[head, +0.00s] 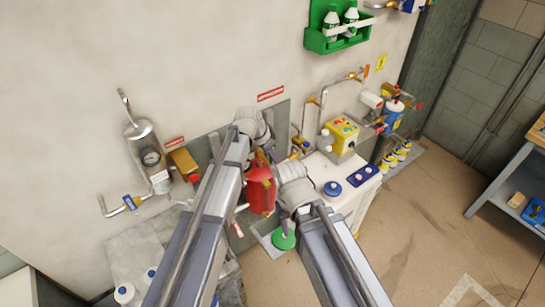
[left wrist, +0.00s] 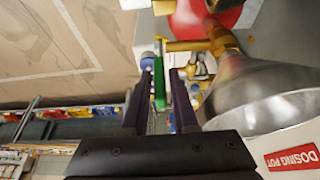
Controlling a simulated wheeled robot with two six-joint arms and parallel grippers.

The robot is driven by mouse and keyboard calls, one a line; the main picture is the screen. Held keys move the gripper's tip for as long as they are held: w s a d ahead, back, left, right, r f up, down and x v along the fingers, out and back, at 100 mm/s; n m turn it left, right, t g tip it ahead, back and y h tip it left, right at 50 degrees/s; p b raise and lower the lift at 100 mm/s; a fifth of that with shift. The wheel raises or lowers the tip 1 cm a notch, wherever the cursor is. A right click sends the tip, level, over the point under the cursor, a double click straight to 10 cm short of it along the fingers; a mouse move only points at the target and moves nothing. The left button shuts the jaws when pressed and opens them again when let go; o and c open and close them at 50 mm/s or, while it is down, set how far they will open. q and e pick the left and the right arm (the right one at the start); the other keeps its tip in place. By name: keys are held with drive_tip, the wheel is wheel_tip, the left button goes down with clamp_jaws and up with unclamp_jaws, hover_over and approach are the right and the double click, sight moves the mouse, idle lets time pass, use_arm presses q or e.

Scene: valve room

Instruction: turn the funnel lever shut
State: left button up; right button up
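In the left wrist view a grey metal funnel (left wrist: 265,95) stands at the right, beside a brass valve and pipe (left wrist: 215,38) and a red vessel (left wrist: 205,12). A narrow green lever (left wrist: 160,85) shows beside the brass fittings. My left gripper (left wrist: 161,76) is open, with one dark finger on each side of the green lever. Contact with it cannot be told. In the head view the red vessel (head: 262,190) stands between my two arms. My left wrist hides the funnel there. My right arm ends beside the red vessel, its fingers not visible.
A red-and-white dosing pot sign (left wrist: 292,158) is near the funnel. Right of the arms are a white cabinet (head: 338,200) and a yellow box (head: 342,135). Open floor (head: 430,230) lies at the right.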

use_arm(q)
clamp_jaws()
idle(1.2)
